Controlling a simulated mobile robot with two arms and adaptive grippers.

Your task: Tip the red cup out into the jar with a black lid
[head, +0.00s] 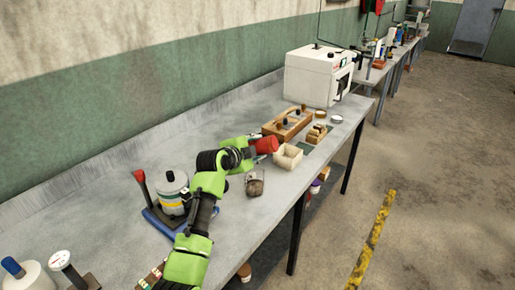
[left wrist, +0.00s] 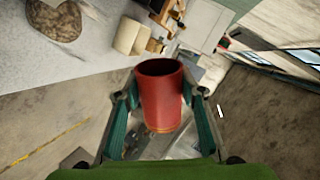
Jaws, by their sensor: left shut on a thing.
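My left gripper (head: 258,145) is shut on a red cup (head: 266,144) and holds it above the bench, tilted well over to the side. In the left wrist view the red cup (left wrist: 160,98) sits between both fingers of the gripper (left wrist: 161,108), its dark mouth facing away from the camera; its contents cannot be made out. A small brownish jar-like thing (head: 254,187) stands on the bench below the gripper; I cannot tell whether it has a lid. A pale canister with a black top (head: 172,192) stands on a blue base at the left. My right gripper is out of view.
A cream open box (head: 288,157) stands close by the cup. Behind it are a wooden rack (head: 287,125), a small wooden block (head: 317,134) and a white machine (head: 320,77). Gauges stand at the near left. The bench's front edge (head: 296,196) is close; its back strip is clear.

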